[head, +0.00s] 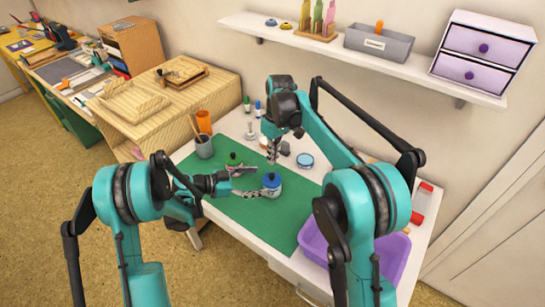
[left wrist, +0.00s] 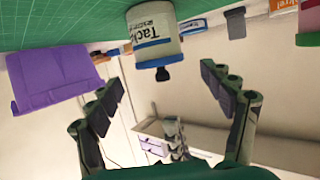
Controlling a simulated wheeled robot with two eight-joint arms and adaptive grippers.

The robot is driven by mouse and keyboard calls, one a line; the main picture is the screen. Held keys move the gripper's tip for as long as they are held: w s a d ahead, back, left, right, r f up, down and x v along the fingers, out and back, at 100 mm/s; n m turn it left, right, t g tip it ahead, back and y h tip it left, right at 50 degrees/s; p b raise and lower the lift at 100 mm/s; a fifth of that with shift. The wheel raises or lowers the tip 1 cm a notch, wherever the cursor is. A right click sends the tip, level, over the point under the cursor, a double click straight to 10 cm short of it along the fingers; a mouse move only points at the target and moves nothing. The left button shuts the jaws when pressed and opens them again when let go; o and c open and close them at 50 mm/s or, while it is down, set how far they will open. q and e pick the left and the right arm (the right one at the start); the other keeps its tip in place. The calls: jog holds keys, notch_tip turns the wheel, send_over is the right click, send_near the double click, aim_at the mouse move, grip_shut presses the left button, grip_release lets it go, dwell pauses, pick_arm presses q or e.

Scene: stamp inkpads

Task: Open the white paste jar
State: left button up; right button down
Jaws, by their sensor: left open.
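The white paste jar (head: 272,193) stands on the green cutting mat (head: 232,208) in the head view, with a blue lid (head: 271,179). In the left wrist view the jar (left wrist: 152,28) appears upside down, with a "Tack" label, a blue rim and a dark knob on top. My left gripper (head: 258,182) is open beside the jar, its fingers reaching toward it from the left. The jar lies between the finger directions in the wrist view; I see no contact. My right gripper (head: 272,154) points down above the mat's far edge, behind the jar; its finger gap is unclear.
A purple bin (head: 312,240) stands at the table's right front. A round blue-rimmed item (head: 305,160) and small bottles (head: 247,105) stand toward the back. The mat's front is clear.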

pick_arm(q)
jog(key=shift+v, duration=1)
